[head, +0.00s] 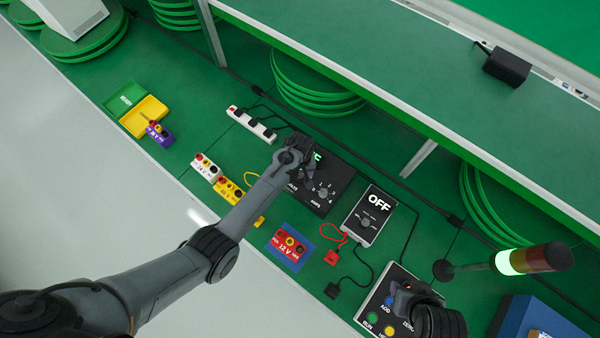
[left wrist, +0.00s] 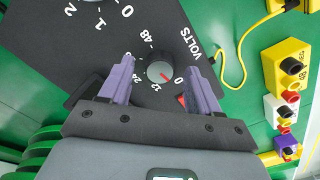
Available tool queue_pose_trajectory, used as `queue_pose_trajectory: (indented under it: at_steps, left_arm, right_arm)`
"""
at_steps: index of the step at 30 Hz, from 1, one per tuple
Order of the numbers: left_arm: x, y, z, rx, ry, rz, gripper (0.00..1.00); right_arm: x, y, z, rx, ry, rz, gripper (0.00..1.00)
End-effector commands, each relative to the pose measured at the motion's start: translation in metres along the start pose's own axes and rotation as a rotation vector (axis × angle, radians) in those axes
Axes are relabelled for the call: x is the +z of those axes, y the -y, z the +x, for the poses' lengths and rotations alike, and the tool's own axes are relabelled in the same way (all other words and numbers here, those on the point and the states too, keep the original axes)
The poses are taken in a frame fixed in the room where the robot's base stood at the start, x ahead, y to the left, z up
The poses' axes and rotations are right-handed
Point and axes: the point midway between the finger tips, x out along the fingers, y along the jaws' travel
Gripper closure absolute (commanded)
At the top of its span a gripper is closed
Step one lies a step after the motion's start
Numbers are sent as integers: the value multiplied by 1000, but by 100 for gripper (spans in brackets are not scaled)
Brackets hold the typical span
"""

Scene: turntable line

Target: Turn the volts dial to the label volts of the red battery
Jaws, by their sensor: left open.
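The black supply box (head: 335,185) stands under my left gripper (head: 306,160). In the left wrist view its grey volts dial (left wrist: 160,72) sits between the open purple fingers of the left gripper (left wrist: 160,58), which appear apart from it. Labels 0, 12, 24 and 48 ring the dial. Its red pointer mark faces the lower right, between 12 and 0; the exact setting is hard to tell. The red battery (head: 289,244), labelled 12 V, lies on a blue mat (head: 304,260). My right gripper (head: 420,298) is over the button panel; its jaws are unclear.
A meter reading OFF (head: 368,215) stands right of the box, with red and black leads. White (head: 206,168), yellow (head: 230,189) and purple (head: 158,133) batteries lie to the left. A power strip (head: 251,124) is behind. A signal lamp (head: 535,259) stands at right.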

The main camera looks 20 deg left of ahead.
Motion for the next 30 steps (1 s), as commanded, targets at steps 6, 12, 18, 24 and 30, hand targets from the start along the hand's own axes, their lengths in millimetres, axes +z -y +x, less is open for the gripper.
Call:
queue_pose_trajectory:
  at_steps: [6,12,18,24,30]
  left_arm:
    - [0,0,6,1,0,1,38]
    - [0,0,6,1,0,1,38]
    - [0,0,6,0,0,1,68]
    - [0,0,6,0,0,1,94]
    - [0,0,5,0,0,20,94]
  right_arm:
    - [1,-2,1,6,1,-7,57]
    - [1,-2,1,6,1,-8,57]
    - [1,-2,1,5,2,-6,57]
    - [0,-1,1,2,1,-2,57]
    - [0,0,-1,-1,1,2,57]
